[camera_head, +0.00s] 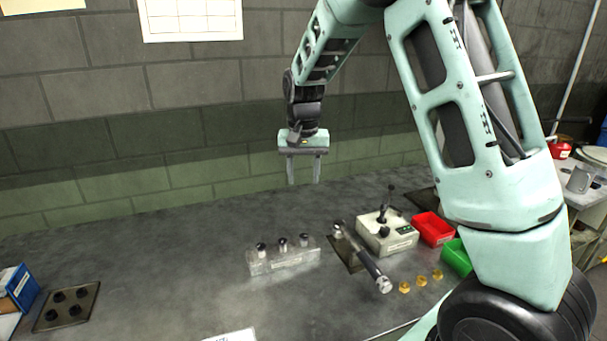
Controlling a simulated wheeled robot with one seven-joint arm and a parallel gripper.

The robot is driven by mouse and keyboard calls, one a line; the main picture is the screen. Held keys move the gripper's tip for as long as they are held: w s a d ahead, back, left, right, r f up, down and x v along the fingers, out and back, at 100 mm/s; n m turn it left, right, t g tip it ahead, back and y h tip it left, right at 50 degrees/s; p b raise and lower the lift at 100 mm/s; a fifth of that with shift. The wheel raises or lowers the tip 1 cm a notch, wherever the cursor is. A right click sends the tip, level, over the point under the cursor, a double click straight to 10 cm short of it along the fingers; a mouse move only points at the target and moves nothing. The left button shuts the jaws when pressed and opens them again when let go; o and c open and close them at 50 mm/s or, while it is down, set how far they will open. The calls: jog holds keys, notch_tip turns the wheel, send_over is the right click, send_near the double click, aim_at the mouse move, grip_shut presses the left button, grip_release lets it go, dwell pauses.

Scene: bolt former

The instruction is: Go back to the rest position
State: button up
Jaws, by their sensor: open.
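My gripper (304,169) hangs from the arm above the back of the grey workbench (170,255), with its fingers pointing down. The two fingers are apart and nothing is between them. It is clear of the bench and of the things on it, with the brick wall behind it. My pale green arm fills the right half of the view and hides part of the bench's right side.
A clear block (285,262) with three black-topped pieces stands mid-bench. Right of it are a lever tool (362,258), a white control box (388,236), brass pieces (421,281), a red bin (433,229) and a green bin (457,257). A holed plate (67,307) lies left.

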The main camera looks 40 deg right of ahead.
dwell(0.4)
jog(key=s+a+r+n+y, duration=0.1)
jog(key=s+a+n, duration=0.2)
jog(key=s+a, duration=0.45)
jog(key=s+a+n, duration=0.4)
jog(key=a, duration=0.7)
jog(key=s+a+n, duration=0.3)
jog(key=s+n, duration=0.1)
jog(key=s, duration=0.5)
jog(key=s+a+f+n, duration=0.1)
jog(key=s+a+n, duration=0.3)
jog(key=s, duration=0.6)
jog(key=shift+a+f, duration=0.15)
jog(key=shift+a, duration=0.15)
